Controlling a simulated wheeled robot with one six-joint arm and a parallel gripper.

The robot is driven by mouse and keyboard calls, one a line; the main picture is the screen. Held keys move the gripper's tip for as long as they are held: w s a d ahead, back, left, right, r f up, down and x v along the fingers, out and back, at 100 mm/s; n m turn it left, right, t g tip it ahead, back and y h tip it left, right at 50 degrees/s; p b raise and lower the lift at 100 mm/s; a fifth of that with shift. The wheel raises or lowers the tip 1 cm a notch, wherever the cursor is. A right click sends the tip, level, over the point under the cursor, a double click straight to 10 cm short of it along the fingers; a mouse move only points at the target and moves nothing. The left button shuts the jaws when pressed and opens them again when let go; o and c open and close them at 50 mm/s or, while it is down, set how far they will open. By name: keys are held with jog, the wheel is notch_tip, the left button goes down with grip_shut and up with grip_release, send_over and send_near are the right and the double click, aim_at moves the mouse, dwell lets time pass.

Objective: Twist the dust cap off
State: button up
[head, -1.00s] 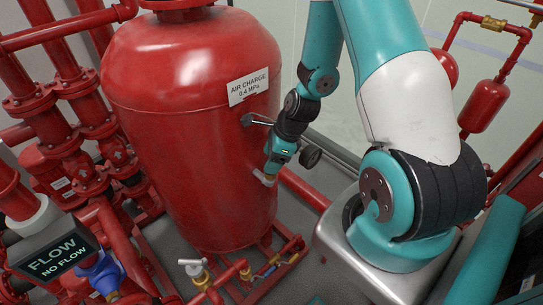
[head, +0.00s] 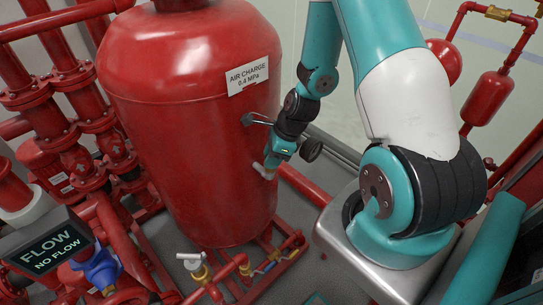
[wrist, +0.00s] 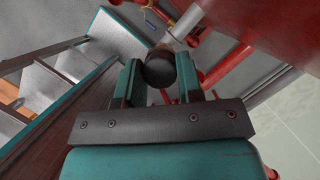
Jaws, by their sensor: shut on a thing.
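The dust cap (wrist: 160,68) is a dark, round cap in the wrist view. It sits between the two fingers of my gripper (wrist: 159,78), which is shut on it. In the head view my gripper (head: 268,168) is low against the right side of the red tank (head: 190,140), below the air charge sign. A small pale fitting shows at the fingertips there. The cap itself is hidden or too small to make out in the head view. I cannot tell whether it is still seated on its valve.
The sign (head: 248,76) on the tank reads AIR CHARGE 0.4 MPa. A thin bracket (head: 255,118) sticks out of the tank just above my gripper. Red pipes (head: 305,186) run low behind it. A FLOW / NO FLOW display (head: 50,250) stands at lower left.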

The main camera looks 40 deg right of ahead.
jog(key=shift+n+g+p, duration=0.3)
jog(key=shift+n, duration=0.7)
jog(key=shift+c, duration=0.3)
jog(key=shift+y, duration=0.3)
jog(key=shift+n, duration=0.4)
jog(key=shift+w+n+g, duration=0.1)
jog(key=shift+n+g, duration=0.5)
jog(key=shift+n, duration=0.5)
jog(key=shift+n+g+p, duration=0.3)
jog(key=shift+n+p, duration=0.1)
jog(key=shift+n, duration=0.9)
jog(key=shift+w+n+g, duration=0.1)
jog(key=shift+n+g, duration=0.6)
jog(key=shift+n, duration=0.6)
